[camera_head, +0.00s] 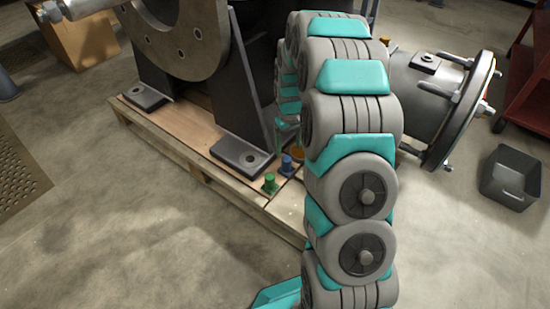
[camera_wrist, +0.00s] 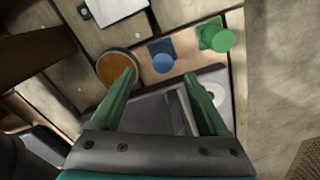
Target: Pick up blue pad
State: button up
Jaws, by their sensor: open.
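The blue pad (camera_wrist: 161,58) lies on the wooden pallet in the wrist view, with a small round knob on a squarish base. It also shows in the head view (camera_head: 286,165), just left of my arm. My gripper (camera_wrist: 160,75) is open, its two green fingers apart and nothing between them. In the wrist view the pad appears just beyond the fingertips, in line with the gap between them. In the head view my arm hides most of the gripper.
A green pad (camera_wrist: 214,38) is right of the blue one, and an orange round piece (camera_wrist: 116,68) is left, close to the left finger. The pallet (camera_head: 185,160) carries a large metal casing (camera_head: 180,40) on dark feet. A dark bin (camera_head: 510,177) stands on the floor at right.

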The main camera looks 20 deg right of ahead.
aim_at(287, 159)
jog(key=shift+w+f, duration=0.15)
jog(key=shift+f, duration=0.2)
jog(key=f, duration=0.3)
jog(key=f+b, duration=0.1)
jog(key=f, duration=0.3)
jog(key=shift+s+a+f, duration=0.1)
jog(key=shift+s+a, duration=0.1)
jog(key=shift+c, duration=0.2)
grip_shut()
